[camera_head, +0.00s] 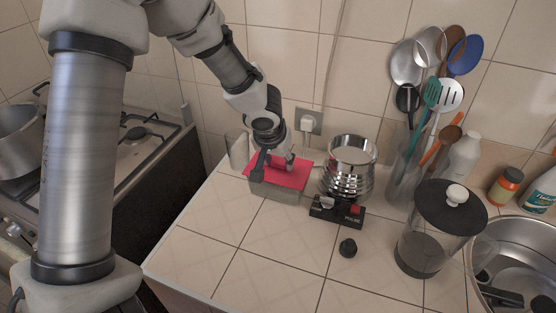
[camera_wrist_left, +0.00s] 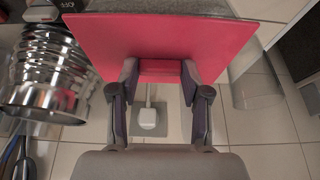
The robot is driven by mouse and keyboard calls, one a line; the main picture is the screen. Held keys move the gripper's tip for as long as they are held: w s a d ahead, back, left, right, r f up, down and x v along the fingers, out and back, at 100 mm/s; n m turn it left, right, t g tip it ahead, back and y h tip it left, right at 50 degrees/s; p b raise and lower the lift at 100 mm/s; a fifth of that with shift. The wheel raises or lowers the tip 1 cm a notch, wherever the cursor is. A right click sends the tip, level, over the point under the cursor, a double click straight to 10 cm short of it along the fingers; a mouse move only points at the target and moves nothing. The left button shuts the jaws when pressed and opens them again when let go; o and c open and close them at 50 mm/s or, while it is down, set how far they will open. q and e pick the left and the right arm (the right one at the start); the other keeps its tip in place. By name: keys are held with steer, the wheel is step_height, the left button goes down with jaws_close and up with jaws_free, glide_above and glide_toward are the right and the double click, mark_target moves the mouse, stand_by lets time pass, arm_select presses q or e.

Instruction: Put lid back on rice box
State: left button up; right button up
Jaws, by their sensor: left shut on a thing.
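The red lid (camera_head: 296,178) is a flat rectangle with a raised grip in its middle. My left gripper (camera_head: 273,165) is shut on that grip, and the lid fills the upper part of the wrist view (camera_wrist_left: 150,42). The rice box (camera_head: 274,193) is a translucent grey container on the counter against the back wall. The lid is over the box's top, slightly tilted in the picture. I cannot tell whether it rests fully on the rim. The box's opening is hidden under the lid. My right gripper is not in view.
A shiny metal blender base (camera_head: 348,170) with a black control panel stands just right of the box. A clear container (camera_head: 238,152) stands behind left. The front-left counter is free.

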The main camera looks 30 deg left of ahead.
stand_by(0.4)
arm_select(q)
steer(key=o, duration=1.6)
steer(key=shift+r+p, duration=2.7)
steer(key=shift+r, duration=0.85)
jaws_close()
steer(key=shift+f, duration=0.15)
